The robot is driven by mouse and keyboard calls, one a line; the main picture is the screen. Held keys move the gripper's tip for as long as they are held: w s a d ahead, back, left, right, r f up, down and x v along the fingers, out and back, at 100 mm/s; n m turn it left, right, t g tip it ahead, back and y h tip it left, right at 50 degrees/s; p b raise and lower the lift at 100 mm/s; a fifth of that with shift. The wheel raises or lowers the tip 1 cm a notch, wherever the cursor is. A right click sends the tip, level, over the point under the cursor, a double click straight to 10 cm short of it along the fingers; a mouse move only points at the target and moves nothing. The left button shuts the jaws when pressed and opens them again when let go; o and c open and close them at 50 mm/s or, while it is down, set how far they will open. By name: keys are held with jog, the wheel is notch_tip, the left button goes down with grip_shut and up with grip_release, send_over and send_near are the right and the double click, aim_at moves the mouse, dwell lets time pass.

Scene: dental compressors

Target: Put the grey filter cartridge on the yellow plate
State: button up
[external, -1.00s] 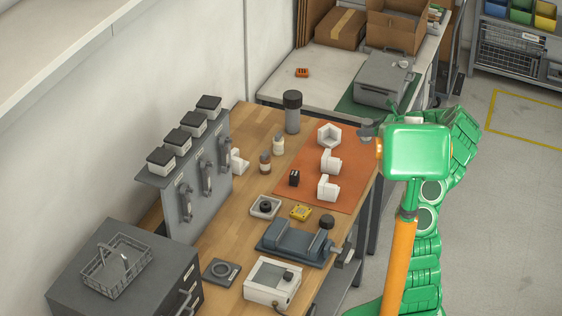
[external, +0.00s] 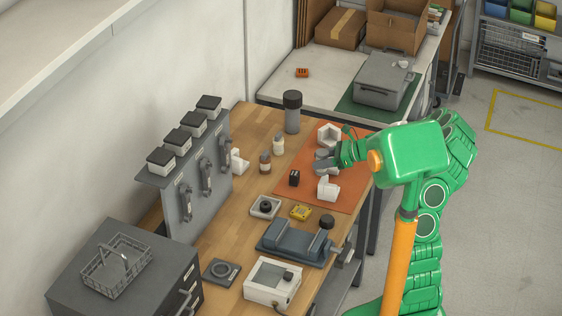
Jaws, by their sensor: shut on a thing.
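A grey cylinder with a black cap (external: 292,114), which looks like the grey filter cartridge, stands upright at the back of the wooden bench. A small flat yellow piece (external: 300,212), the only plate-like yellow thing on the bench, lies in front of the orange mat. My gripper (external: 323,161) is low over the mat, to the right of and nearer than the grey cylinder, and apart from it. Its grey fingers are shut at the place of the middle white fitting, which they now largely hide. The yellow piece is clear of my gripper.
On the orange mat (external: 289,187) are a white fitting behind (external: 330,134), another in front (external: 328,188) and a small black block (external: 294,178). Two small bottles stand left of the mat. A blue-grey vise (external: 290,243) sits close in front of the yellow piece.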

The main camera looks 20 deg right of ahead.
jog(key=s+a+n+g, duration=0.2)
jog(key=s+a, duration=0.4)
jog(key=a, duration=0.3)
send_over(301, 211)
jog(key=shift+y, duration=0.4)
jog(key=shift+f, duration=4.4)
jog(key=shift+f, duration=0.15)
jog(key=o, duration=1.1)
